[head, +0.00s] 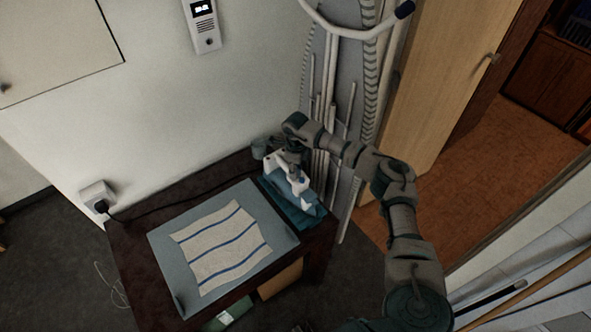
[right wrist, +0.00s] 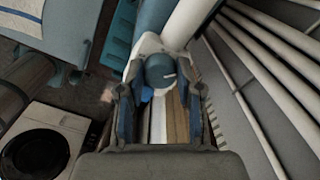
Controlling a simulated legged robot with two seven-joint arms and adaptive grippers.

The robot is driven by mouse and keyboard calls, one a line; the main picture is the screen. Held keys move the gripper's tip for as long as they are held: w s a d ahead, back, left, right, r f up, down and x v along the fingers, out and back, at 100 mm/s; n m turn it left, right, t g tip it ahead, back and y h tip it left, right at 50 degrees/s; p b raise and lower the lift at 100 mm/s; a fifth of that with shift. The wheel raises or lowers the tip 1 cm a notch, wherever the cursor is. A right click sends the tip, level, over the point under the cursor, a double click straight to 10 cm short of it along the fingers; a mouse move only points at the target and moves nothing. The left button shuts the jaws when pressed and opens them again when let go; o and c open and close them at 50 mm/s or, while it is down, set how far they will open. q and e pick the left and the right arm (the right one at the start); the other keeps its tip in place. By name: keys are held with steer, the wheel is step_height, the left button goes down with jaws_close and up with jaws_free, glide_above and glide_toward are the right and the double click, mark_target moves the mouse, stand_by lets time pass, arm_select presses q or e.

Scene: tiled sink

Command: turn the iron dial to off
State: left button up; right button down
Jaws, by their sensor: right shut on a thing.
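The white and blue iron (head: 298,183) sits on the dark table's back right, beside the pressing board. My right gripper (head: 291,158) reaches down onto its top from the right. In the right wrist view, the round blue iron dial (right wrist: 160,68) lies between the two fingers of my right gripper (right wrist: 161,84), which are shut on it. A small pale mark shows on the dial's face; I cannot read its setting. Part of the iron is hidden by the gripper in the head view. My left gripper is not in view.
A blue-grey board (head: 168,250) bears a striped cloth (head: 222,246). A black cord (head: 150,212) runs to the wall socket (head: 96,196).

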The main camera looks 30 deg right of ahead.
steer(key=c, duration=0.7)
jaws_free()
steer(key=shift+c, duration=0.2)
step_height(320, 180, up, 12)
steer(key=shift+w+d+f, duration=0.1)
